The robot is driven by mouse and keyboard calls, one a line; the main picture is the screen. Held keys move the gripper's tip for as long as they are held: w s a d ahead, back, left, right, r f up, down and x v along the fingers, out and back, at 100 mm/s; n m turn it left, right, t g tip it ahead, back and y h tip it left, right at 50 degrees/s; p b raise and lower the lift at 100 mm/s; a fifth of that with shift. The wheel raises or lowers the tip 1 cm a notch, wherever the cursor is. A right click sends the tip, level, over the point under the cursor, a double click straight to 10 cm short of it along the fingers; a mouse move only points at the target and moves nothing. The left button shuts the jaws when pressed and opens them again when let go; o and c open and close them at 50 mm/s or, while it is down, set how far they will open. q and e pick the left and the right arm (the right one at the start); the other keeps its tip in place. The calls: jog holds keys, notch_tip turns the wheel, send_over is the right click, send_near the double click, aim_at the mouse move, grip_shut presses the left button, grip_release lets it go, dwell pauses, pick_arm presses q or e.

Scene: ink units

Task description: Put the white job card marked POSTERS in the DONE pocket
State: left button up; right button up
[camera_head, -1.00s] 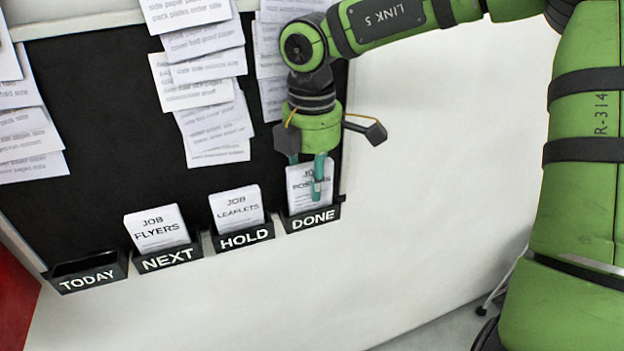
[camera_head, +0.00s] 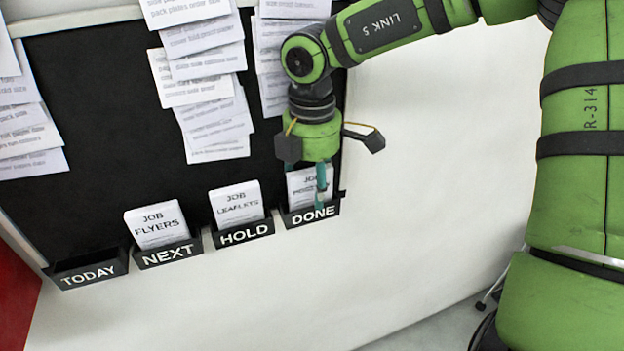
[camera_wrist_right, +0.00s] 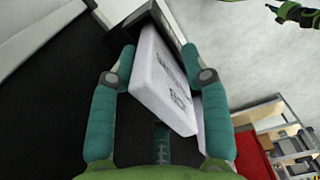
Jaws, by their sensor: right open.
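The white POSTERS job card (camera_head: 301,187) stands in the black DONE pocket (camera_head: 312,214), its lower part hidden by the pocket front. My right gripper (camera_head: 310,181) is at the card's upper part, its fingers pointing down. In the right wrist view the card (camera_wrist_right: 160,82) stands between the two teal fingers of the open gripper (camera_wrist_right: 158,66). I cannot tell whether a finger touches it. A small green and dark part at the top right of the wrist view looks like my left gripper (camera_wrist_right: 292,12); its jaws cannot be made out.
The LEAFLETS card (camera_head: 237,204) stands in the HOLD pocket (camera_head: 243,235), close left of DONE. The FLYERS card (camera_head: 157,226) stands in the NEXT pocket (camera_head: 167,255). The TODAY pocket (camera_head: 88,271) looks empty. Paper sheets (camera_head: 205,85) hang above on the black board (camera_head: 100,110).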

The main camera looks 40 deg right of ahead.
jog(key=shift+r, duration=0.4)
notch_tip(320, 180, up, 11)
jog(key=shift+f+b, duration=0.1)
jog(key=shift+b, duration=0.5)
jog(key=shift+r, duration=0.4)
